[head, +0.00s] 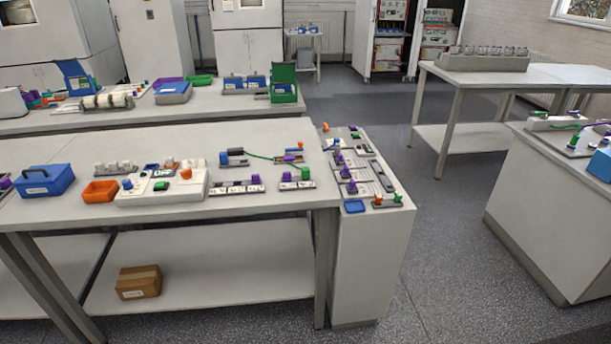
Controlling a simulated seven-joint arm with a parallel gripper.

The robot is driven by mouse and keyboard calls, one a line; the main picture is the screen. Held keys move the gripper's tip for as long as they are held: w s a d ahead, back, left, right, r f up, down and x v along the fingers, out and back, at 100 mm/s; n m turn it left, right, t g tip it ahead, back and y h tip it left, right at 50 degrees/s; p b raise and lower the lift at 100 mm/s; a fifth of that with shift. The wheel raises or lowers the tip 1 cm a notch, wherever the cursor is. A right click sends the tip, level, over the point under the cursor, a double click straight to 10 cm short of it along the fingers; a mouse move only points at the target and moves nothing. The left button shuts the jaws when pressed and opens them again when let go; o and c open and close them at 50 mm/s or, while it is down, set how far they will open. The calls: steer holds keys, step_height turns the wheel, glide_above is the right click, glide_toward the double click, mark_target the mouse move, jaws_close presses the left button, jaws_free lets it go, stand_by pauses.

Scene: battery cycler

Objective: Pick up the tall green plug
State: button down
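A small upright green plug (398,198) stands at the front right corner of the narrow white cabinet, beside a similar orange plug (378,199). Both seem to sit in a dark low holder. Another green piece (305,174) is on the long table at its right end, by a green cable. At this size I cannot tell for sure which one is the tall green plug. My gripper is not in view.
The white cabinet (365,265) adjoins the long table (255,206). A white device (160,188) and blue toolbox (45,180) stand on the table. The floor right of the cabinet is clear.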

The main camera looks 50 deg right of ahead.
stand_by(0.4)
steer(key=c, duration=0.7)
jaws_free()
